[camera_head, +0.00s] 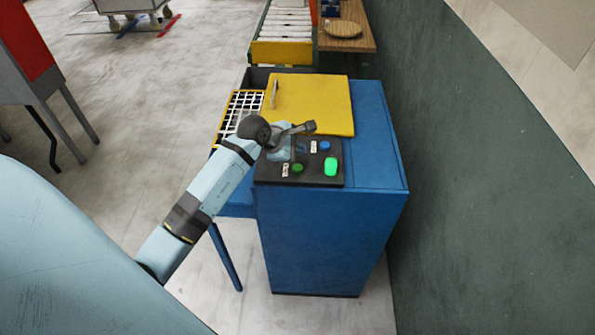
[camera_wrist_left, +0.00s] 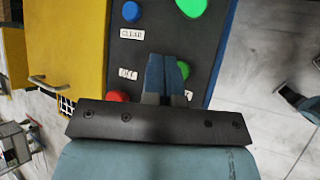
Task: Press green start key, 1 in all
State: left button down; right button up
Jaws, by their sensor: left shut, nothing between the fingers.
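The green start key (camera_head: 298,167) is a small round button at the near left of the dark control panel (camera_head: 318,178). It also shows in the left wrist view (camera_wrist_left: 182,72), partly covered by the fingers. My left gripper (camera_head: 299,152) is over the panel, shut and empty. In the left wrist view its blue fingertips (camera_wrist_left: 167,60) are together, just left of the green key. I cannot tell whether they touch it. The label beside the key is mostly hidden in the wrist view. My right gripper is not in view.
A larger bright green lamp (camera_head: 331,167) and a blue button (camera_head: 325,145) share the panel. A red button (camera_wrist_left: 117,96) shows in the wrist view. A yellow lid (camera_head: 320,100) with a handle lies behind the panel. A dark green wall (camera_head: 470,200) stands at right.

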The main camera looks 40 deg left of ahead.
aim_at(298, 169)
pick_arm(q)
notch_tip(298, 169, down, 4)
jog(key=shift+r+b, duration=0.2)
jog(key=shift+b, duration=0.8)
jog(key=shift+f, duration=0.15)
dwell(0.5)
dwell(0.5)
jog(key=shift+f, duration=0.15)
jog(key=shift+f+b, duration=0.3)
jog(key=shift+b, duration=0.15)
